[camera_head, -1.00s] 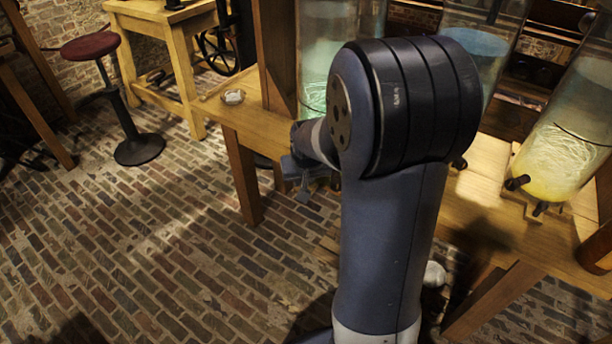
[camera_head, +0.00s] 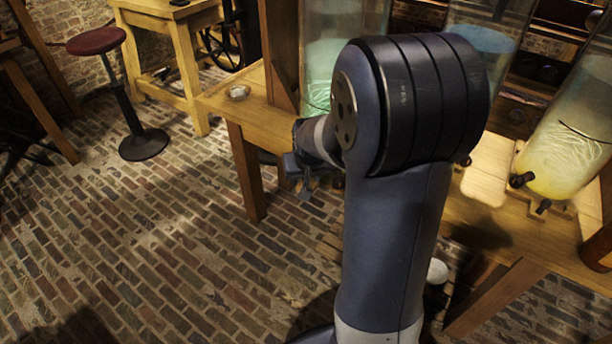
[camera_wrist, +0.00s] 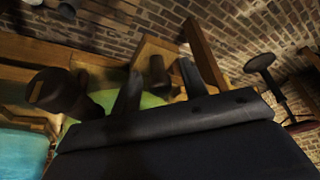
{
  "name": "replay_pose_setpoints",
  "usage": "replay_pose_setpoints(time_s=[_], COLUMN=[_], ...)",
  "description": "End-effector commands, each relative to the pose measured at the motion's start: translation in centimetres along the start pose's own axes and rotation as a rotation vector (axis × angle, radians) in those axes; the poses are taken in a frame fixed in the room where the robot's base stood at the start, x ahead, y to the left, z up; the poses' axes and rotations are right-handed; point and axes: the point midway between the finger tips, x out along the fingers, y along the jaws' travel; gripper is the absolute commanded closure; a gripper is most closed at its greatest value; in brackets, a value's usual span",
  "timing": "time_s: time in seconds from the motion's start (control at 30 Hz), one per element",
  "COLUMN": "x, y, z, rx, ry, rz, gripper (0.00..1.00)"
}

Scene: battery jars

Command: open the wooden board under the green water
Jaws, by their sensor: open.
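The jar of green water (camera_head: 318,75) stands on the wooden table at the upper middle of the head view, partly behind my arm. The wrist view also shows the green jar (camera_wrist: 103,99), with dark round fittings in front of it. The wooden board under it cannot be made out clearly; my arm covers that area in the head view. My gripper (camera_head: 305,180) is by the table's front edge, below the green jar, partly hidden. In the wrist view my gripper (camera_wrist: 160,86) is open, its two dark fingers apart, pointing toward the green jar's base. I see nothing held.
A jar of blue water (camera_head: 485,45) and a jar of yellow water (camera_head: 565,145) stand farther right. A red-topped stool (camera_head: 97,41) stands at left. The brick floor (camera_head: 130,250) is clear at front left.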

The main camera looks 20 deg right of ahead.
Motion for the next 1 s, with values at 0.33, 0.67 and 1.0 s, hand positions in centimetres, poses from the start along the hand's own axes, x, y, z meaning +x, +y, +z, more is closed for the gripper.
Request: replay_pose_setpoints(time_s=[0.33, 0.67, 1.0], x=[-3.4, -9.2, -10.8], y=[0.0, 0.0, 0.0], z=[-0.2, -0.1, 0.0], rx=[0.000, 0.000, 0.000], ry=[0.005, 0.004, 0.000], rz=[0.000, 0.000, 0.000], gripper=[0.58, 0.58, 0.58])
